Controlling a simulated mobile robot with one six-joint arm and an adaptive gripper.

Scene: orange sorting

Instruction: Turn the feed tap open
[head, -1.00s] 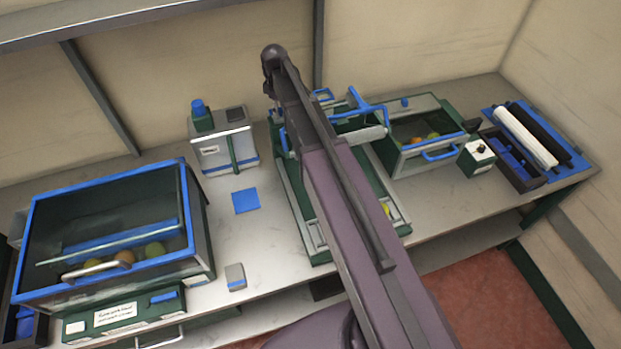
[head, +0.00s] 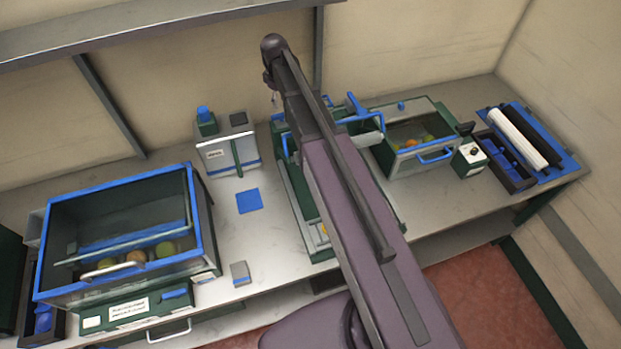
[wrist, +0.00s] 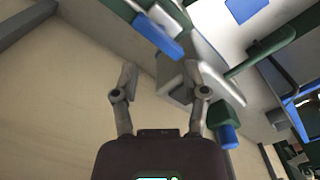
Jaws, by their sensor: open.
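My gripper (wrist: 163,94) is open, its two fingers apart with nothing held between them. In the wrist view a grey-white block (wrist: 174,82) and a blue bar (wrist: 158,36) lie beyond the fingers; I cannot tell whether a finger touches the block. In the head view my arm's end hangs near the back wall, above the middle of the bench, and the fingers are hardly visible. A blue lever (head: 357,104) stands on the green-framed machine (head: 300,217) behind my arm. I cannot tell for certain which part is the feed tap.
A white-and-green box (head: 229,150) with a blue cap stands left of my arm's end. A blue square (head: 249,200) and small grey block (head: 240,273) lie on the bench. A large blue-rimmed case (head: 110,190) holding fruit is at left, a smaller fruit case (head: 415,150) at right.

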